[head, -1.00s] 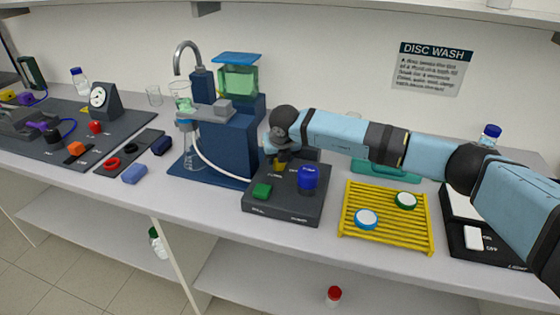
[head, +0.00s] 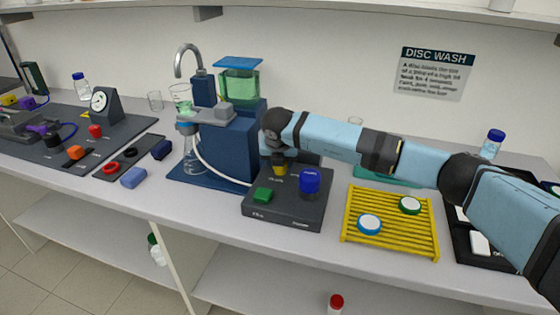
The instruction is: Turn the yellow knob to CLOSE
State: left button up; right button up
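The yellow knob (head: 280,170) stands at the back of a dark control box (head: 285,216), beside a blue knob (head: 310,181) and behind a green knob (head: 263,195). Small pale lettering lies near the yellow knob, too small to read. My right gripper (head: 279,161) points down directly over the yellow knob, and its dark fingers hide the knob's top. I cannot tell whether the fingers are closed on it or only around it. My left gripper is not in view.
A blue filter stand (head: 233,144) with a flask and white tube is just left and behind. A yellow rack (head: 390,247) with two round discs lies to the right. The bench's front strip is clear. A sign (head: 434,75) hangs on the wall.

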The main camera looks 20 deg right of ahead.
jog(key=o, duration=0.9)
jog(key=shift+r, duration=0.1)
jog(key=v, duration=1.3)
jog(key=shift+s+r+b, duration=0.15)
jog(key=shift+r+b, duration=0.15)
jog(key=shift+r, duration=0.05)
